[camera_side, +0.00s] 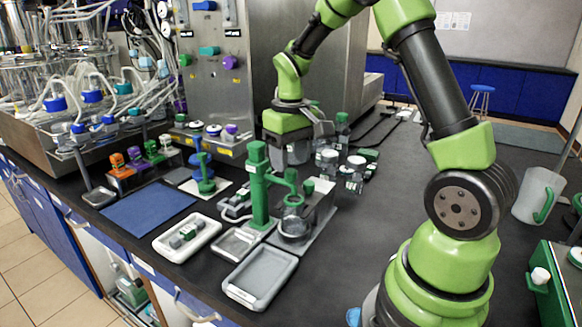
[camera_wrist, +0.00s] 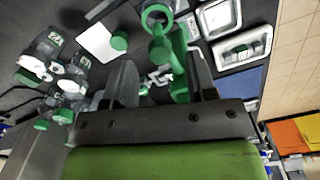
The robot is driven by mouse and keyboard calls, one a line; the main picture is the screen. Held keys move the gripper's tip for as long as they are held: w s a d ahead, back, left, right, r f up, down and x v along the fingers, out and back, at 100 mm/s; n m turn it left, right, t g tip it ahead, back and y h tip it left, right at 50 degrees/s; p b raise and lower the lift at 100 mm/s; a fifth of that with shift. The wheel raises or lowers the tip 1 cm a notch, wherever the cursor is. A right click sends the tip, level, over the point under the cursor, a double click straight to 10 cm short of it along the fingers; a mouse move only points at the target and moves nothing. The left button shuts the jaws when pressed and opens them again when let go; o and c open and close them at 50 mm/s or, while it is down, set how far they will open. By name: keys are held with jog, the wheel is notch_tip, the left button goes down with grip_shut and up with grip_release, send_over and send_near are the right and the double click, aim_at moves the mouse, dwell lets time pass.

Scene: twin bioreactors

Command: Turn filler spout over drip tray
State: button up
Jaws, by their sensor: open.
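The green filler (camera_side: 257,190) stands upright on the bench. Its spout arm (camera_side: 276,181) reaches right, to a ring above a clear glass vessel (camera_side: 294,228). The small metal drip tray (camera_side: 237,243) lies at the filler's front left, clear of the spout. My gripper (camera_side: 305,150) is open and empty, above and behind the filler in the side view. In the wrist view, the filler (camera_wrist: 178,62) appears between the spread fingers of my gripper (camera_wrist: 163,72), its ring (camera_wrist: 156,15) beyond them. I see no contact; the exact height gap is unclear.
A large grey tray (camera_side: 260,279) and a white tray with a small part (camera_side: 187,237) lie in front. A blue mat (camera_side: 148,215) lies left. The bench to the right is mostly clear.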

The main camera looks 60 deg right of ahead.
jog(key=shift+f, duration=1.35)
grip_shut()
jog(key=shift+a, duration=0.15)
jog(key=w+a+m, duration=0.8)
jog(key=m, duration=1)
jog(key=shift+w, duration=0.2)
